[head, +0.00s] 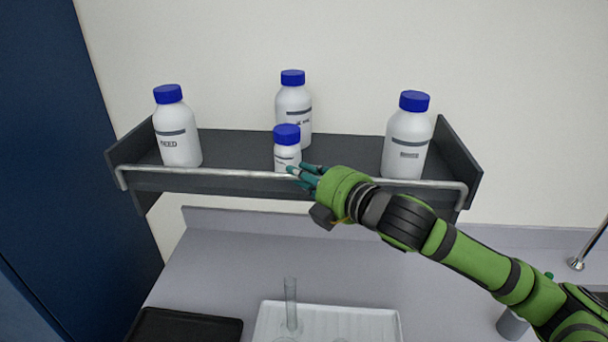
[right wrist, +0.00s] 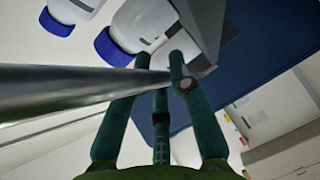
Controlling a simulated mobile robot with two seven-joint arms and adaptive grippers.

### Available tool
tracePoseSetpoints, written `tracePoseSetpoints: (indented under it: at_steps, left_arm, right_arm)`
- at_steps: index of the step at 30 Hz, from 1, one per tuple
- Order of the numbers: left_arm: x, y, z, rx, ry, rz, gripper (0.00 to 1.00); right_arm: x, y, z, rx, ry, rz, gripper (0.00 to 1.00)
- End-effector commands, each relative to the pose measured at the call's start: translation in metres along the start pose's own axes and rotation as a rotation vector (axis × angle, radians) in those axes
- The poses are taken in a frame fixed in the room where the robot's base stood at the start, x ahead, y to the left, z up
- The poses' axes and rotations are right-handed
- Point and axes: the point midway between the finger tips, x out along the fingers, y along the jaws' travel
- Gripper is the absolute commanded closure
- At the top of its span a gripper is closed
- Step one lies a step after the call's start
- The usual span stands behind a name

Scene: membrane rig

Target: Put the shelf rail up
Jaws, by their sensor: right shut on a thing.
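The shelf rail (head: 225,174) is a thin metal bar along the front of the dark grey shelf (head: 240,146), with bent ends at the left and right. It runs level with the shelf's front edge and crosses in front of the bottles' lower parts. My right gripper (head: 302,174) is shut on the rail near its middle, just in front of the small bottle. In the right wrist view the rail (right wrist: 70,92) comes in from the left and passes between the teal fingers (right wrist: 163,68). The fingers hide part of the rail. My left gripper is not in view.
Several white bottles with blue caps stand on the shelf: a left one (head: 178,140), a back one (head: 294,108), a small front one (head: 287,155) and a right one (head: 407,145). Below are a white tray (head: 370,322) with glassware and a black tray (head: 185,325).

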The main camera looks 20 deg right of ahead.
Motion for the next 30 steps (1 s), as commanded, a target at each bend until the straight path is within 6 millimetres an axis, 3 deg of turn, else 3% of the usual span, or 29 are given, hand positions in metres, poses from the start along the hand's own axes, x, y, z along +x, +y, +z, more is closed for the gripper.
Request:
tracePoseSetpoints:
  at_steps: [5, 6, 8, 20, 30]
  left_arm:
    - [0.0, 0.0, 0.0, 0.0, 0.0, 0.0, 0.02]
    - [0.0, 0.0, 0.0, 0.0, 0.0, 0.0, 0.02]
    - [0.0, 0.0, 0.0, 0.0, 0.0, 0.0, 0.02]
    - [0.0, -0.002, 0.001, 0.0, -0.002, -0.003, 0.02]
    - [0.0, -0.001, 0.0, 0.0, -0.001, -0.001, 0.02]
  right_arm:
    - [0.0, 0.001, 0.001, -0.003, -0.002, 0.002, 1.0]
    - [0.0, 0.001, 0.001, -0.003, -0.003, 0.003, 0.75]
    - [0.0, 0.001, 0.001, -0.003, -0.002, 0.003, 0.54]
    - [-0.005, 0.0, 0.001, -0.003, -0.002, 0.001, 0.54]
    - [-0.056, -0.001, 0.002, -0.005, -0.004, -0.002, 0.54]
